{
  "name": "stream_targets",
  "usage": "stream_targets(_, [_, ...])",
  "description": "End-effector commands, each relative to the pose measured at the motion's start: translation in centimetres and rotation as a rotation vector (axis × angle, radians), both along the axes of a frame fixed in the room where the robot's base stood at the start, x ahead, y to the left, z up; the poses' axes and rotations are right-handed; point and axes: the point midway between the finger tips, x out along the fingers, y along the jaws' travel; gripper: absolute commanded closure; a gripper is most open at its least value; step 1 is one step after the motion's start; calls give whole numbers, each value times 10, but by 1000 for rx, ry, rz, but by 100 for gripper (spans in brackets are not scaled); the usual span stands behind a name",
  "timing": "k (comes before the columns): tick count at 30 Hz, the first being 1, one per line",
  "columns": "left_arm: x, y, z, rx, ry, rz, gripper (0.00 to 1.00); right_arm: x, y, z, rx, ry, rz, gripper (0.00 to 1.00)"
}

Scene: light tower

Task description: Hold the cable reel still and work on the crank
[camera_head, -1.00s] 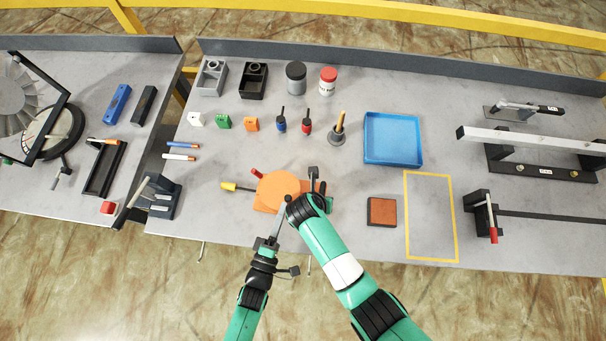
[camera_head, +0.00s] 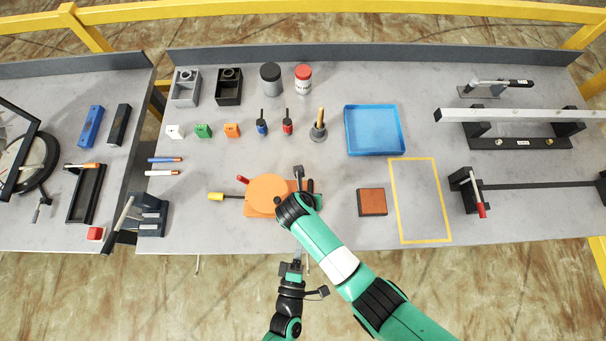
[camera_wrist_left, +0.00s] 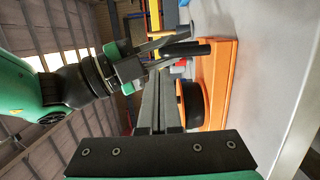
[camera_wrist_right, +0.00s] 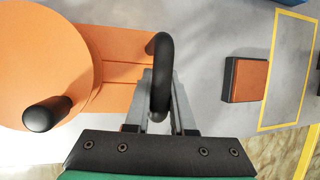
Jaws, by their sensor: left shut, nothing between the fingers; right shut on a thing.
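The cable reel is an orange disc (camera_head: 268,188) on an orange base (camera_wrist_right: 128,45) near the bench's front edge. A black round knob (camera_wrist_right: 47,113), apparently the crank's grip, stands on the disc in the right wrist view. My right gripper (camera_wrist_right: 160,95) is shut on the reel's black curved handle (camera_wrist_right: 163,45), beside the disc; my right arm covers part of the reel in the head view. My left gripper (camera_head: 297,262) is shut and empty, in front of the reel at the bench edge, apart from it. In the left wrist view its fingers (camera_wrist_left: 158,105) point toward the reel.
A yellow-handled lever (camera_head: 216,196) and a red knob (camera_head: 243,180) stick out at the reel's left. A brown block (camera_head: 371,202) and a yellow-outlined area (camera_head: 420,240) lie right. A blue tray (camera_head: 375,130) and small tools stand behind.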

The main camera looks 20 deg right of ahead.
Motion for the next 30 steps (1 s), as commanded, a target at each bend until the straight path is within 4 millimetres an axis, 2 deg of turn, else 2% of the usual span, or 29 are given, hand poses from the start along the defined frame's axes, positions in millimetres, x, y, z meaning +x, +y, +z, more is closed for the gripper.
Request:
stream_targets(4, [-2, -4, -1, 1, 2, 2, 100, 0, 0, 0, -1, 0, 0, 100])
stream_targets(12, [-2, -4, -1, 44, -15, 1, 51, 0, 0, 0, -1, 0, 0, 100])
stream_targets(14, [-4, -8, 1, 126, -60, -18, 43, 0, 0, 0, -1, 0, 0, 100])
stream_targets(17, [-13, -26, 14, 389, -250, -93, 43, 0, 0, 0, -1, 0, 0, 100])
stream_targets(19, [-18, -27, 20, 630, -421, -124, 43, 0, 0, 0, -1, 0, 0, 100])
stream_targets(23, [-19, 1, 18, 1089, -675, -115, 43, 0, -1, 0, -1, 0, 0, 100])
stream_targets(25, [-16, 27, 12, 1293, -738, -90, 43, 0, -1, 0, -1, 0, 0, 100])
stream_targets(27, [-13, 52, 7, 1387, -728, -64, 43, 0, 0, 0, -1, 0, 0, 100])
stream_targets(30, [-10, 80, 1, 1424, -667, -19, 43, 0, 0, 0, -1, 0, 0, 100])
